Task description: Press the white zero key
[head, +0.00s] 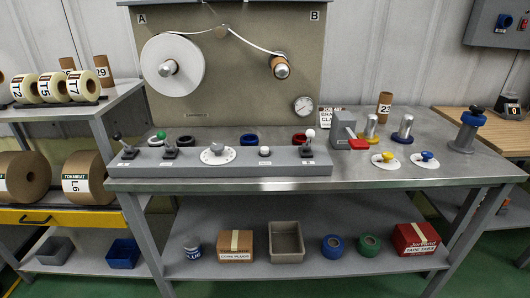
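A small white button (264,151) stands on the grey control panel (220,176) at the front of the middle workbench. A small label lies in front of it, too small to read, so I cannot tell whether this is the zero key. A small dark device with a display (512,110) stands on the wooden bench at the far right. Its digits and any keys on it are too small to make out. My gripper is not in view.
The green floor in front shows little.

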